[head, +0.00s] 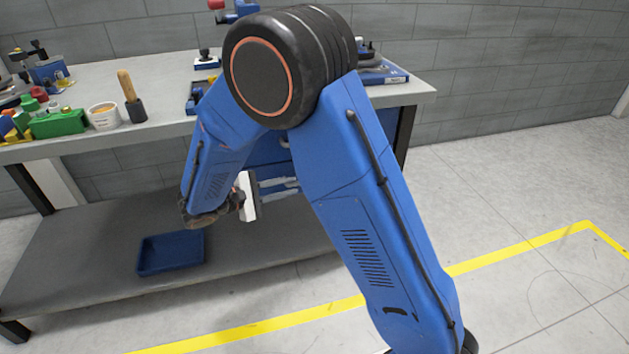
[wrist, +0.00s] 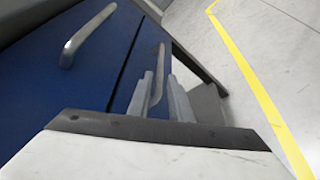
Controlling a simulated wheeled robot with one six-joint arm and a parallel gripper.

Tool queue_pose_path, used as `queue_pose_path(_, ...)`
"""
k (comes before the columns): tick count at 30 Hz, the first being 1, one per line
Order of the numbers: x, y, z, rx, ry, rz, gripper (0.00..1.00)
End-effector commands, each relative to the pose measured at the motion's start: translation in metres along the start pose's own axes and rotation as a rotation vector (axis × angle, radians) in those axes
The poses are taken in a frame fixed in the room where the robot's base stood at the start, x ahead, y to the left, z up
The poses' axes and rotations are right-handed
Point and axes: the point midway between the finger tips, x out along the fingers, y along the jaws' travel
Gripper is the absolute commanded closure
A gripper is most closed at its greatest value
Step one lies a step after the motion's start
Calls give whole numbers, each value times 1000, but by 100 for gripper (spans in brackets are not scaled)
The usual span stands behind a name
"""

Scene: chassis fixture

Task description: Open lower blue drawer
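The blue drawer unit (head: 262,150) hangs under the tabletop, largely hidden behind my arm in the head view. In the turned wrist view, the upper drawer (wrist: 35,85) with its grey bar handle (wrist: 85,36) is at the left. The lower blue drawer (wrist: 143,55) is at the right, on the floor side; it looks shut. My gripper (wrist: 163,98) is open, its two grey fingers on either side of the lower drawer's handle (wrist: 159,68). I cannot tell whether either finger touches it. The gripper also shows in the head view (head: 280,187).
The grey workbench (head: 160,140) holds a green box (head: 58,123), a white cup (head: 104,116) and other tools. A blue tray (head: 170,253) lies on the lower shelf (head: 80,255). Open floor with a yellow line (head: 520,250) lies at the right.

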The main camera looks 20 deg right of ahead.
Motion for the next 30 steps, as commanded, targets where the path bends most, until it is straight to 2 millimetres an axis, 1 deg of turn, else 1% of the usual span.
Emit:
queue_pose_path(1, 10, 0, 0, 0, -2, -2, 82)
queue_pose_path(9, 58, 0, 1, 0, -3, -2, 82)
queue_pose_path(15, 86, 0, 0, 0, -2, -1, 82)
queue_pose_path(21, 101, 0, 0, -1, 0, -1, 82)
queue_pose_path(30, 104, 0, 0, 0, 0, 0, 82)
